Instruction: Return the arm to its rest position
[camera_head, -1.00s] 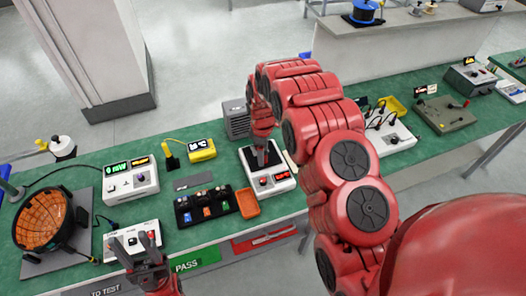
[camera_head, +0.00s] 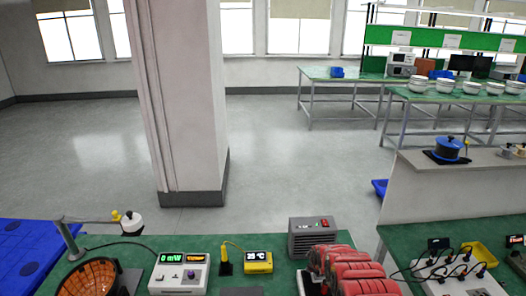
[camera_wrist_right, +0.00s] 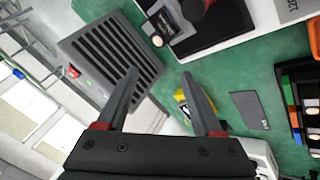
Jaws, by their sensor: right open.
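Part of a yellow meter (camera_wrist_right: 181,95) shows behind the right finger. My left gripper is in neither view.
The green bench (camera_head: 205,243) holds an orange-lined round bowl (camera_head: 90,279), a white power meter (camera_head: 179,273), the yellow thermometer (camera_head: 258,262) and the grey vented box (camera_head: 313,233). A tray of coloured parts (camera_wrist_right: 291,85) lies at the wrist view's right. A pillar (camera_head: 185,110) stands behind.

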